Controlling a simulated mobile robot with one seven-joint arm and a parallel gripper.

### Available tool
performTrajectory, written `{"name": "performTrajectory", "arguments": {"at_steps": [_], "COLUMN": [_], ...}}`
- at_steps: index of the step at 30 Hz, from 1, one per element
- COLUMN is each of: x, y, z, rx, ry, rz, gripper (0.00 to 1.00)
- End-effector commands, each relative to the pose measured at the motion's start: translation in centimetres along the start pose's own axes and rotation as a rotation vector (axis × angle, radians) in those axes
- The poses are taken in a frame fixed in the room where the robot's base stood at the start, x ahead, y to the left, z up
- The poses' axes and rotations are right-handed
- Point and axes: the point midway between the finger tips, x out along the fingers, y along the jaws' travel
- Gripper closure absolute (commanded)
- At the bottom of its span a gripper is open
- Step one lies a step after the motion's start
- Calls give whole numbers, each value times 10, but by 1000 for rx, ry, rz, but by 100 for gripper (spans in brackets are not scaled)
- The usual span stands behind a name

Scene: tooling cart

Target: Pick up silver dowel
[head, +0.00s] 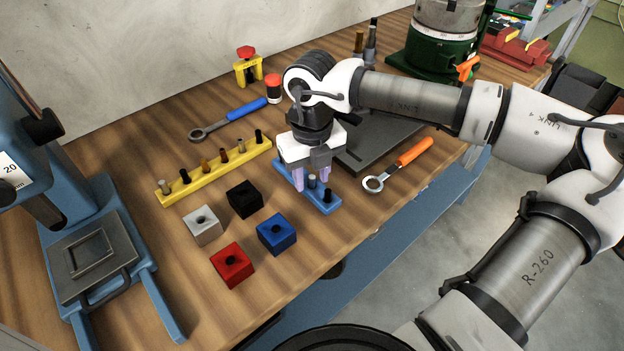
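A silver dowel (312,182) stands upright in a small blue rack (318,206). A black dowel (328,196) stands beside it in the same rack. My gripper (312,183) points down over the blue rack, with its pale purple fingertips on either side of the silver dowel. The fingers look apart, with a gap on each side of the dowel. The dowel's upper part is close under the gripper body.
White (203,232), black (244,207), red (232,271) and blue (276,241) blocks with holes lie left of and in front of the blue rack. An orange-handled wrench (405,159) lies to the right. A dark plate (375,140) lies behind my gripper. A blue press (70,210) stands left.

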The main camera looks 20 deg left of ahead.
Motion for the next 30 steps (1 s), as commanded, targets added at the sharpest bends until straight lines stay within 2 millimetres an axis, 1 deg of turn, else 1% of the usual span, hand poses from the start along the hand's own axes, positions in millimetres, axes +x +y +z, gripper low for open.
{"name": "performTrajectory", "arguments": {"at_steps": [2, 3, 11, 12, 23, 26, 29, 30], "x": [0, 0, 0, 0, -2, -8, -18, -25], "y": [0, 0, 0, 0, 0, -1, -1, -1], "z": [0, 0, 0, 0, 0, 0, 0, 0], "rx": [0, 0, 0, 0, 0, 1, 0, 0], "ry": [0, 0, 0, 0, 0, -1, -2, -3], "rz": [0, 0, 0, 0, -1, -2, -2, -2], "gripper": [62, 65, 99, 100, 100, 100, 100, 100]}}
